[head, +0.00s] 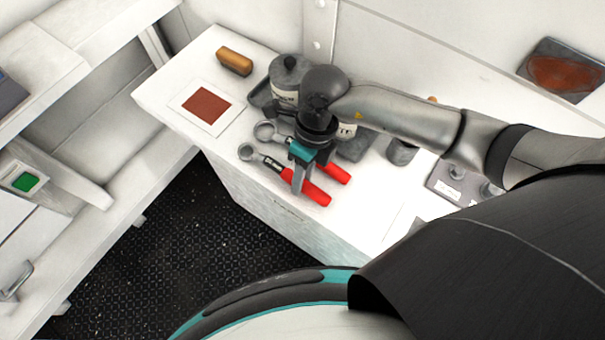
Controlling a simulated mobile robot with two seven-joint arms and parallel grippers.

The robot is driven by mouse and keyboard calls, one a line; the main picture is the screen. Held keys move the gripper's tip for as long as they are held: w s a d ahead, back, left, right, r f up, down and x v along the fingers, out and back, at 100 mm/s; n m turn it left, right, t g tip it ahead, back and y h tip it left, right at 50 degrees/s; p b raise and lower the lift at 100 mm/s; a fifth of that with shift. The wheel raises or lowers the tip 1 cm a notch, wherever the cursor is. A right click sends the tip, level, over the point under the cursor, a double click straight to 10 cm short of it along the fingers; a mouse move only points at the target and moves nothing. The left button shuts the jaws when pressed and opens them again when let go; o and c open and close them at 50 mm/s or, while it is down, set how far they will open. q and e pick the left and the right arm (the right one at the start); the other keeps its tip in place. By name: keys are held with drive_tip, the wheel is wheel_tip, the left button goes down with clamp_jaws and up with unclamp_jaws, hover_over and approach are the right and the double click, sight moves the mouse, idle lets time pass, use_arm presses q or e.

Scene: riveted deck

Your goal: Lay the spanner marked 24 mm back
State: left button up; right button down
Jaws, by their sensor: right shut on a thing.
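Two spanners with red handles lie side by side, slanting, at the front of the white worktop. The near spanner (318,194) has a grey ring end at the left and a dark marked band. The far spanner (336,173) has a larger grey ring end, and my gripper covers its middle. Their size marks are too small to read, so I cannot tell which is 24 mm. My right gripper (301,181) points down and is shut on the near spanner around its handle. Whether that spanner touches the worktop is unclear. My left gripper is out of view.
Grey canisters (287,75) stand on a dark tray behind my right gripper, partly hidden by my arm. A brown-red square on a white sheet (181,103) and a tan block (234,61) lie at left. A grey plate with knobs (452,184) is at right.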

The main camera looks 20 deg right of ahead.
drive_tip(key=shift+f, duration=0.15)
drive_tip(key=c, duration=0.5)
unclamp_jaws()
drive_tip(key=v, duration=1.5)
